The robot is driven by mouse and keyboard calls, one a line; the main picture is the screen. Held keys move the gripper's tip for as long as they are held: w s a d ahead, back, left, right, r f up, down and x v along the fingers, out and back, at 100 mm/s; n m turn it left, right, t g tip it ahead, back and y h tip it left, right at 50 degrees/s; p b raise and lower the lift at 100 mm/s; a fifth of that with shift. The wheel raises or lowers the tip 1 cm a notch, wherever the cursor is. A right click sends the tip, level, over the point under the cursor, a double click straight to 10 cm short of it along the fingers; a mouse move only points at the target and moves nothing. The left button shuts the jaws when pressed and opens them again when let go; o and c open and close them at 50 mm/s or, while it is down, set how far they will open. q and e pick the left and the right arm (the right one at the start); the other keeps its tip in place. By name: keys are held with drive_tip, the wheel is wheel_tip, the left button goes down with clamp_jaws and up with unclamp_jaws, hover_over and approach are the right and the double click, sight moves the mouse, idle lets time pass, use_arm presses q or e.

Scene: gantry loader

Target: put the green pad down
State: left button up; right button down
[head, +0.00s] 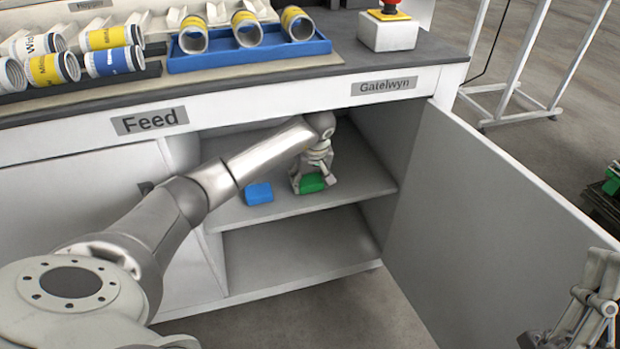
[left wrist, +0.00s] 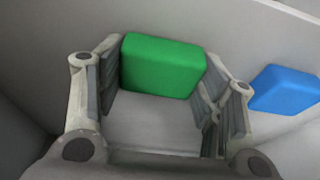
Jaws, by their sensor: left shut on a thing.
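The green pad (head: 312,184) is inside the open cabinet, at the upper shelf (head: 345,192). My left gripper (head: 312,178) reaches in from above and is shut on it. In the left wrist view the green pad (left wrist: 162,66) sits between the two fingers of the left gripper (left wrist: 160,88). I cannot tell whether the pad's underside touches the shelf. A blue pad (head: 258,193) lies on the shelf to the left, apart from the green one; it also shows in the left wrist view (left wrist: 285,90). My right gripper (head: 590,308) is partly in view at the right edge.
The cabinet door (head: 480,210) stands open on the right. The counter (head: 345,60) above holds a blue tray (head: 250,58) with several yellow-banded cylinders, and a box with a red button (head: 388,32). The lower shelf (head: 290,258) is empty.

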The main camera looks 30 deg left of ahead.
use_arm(q)
drive_tip(key=o, duration=0.9)
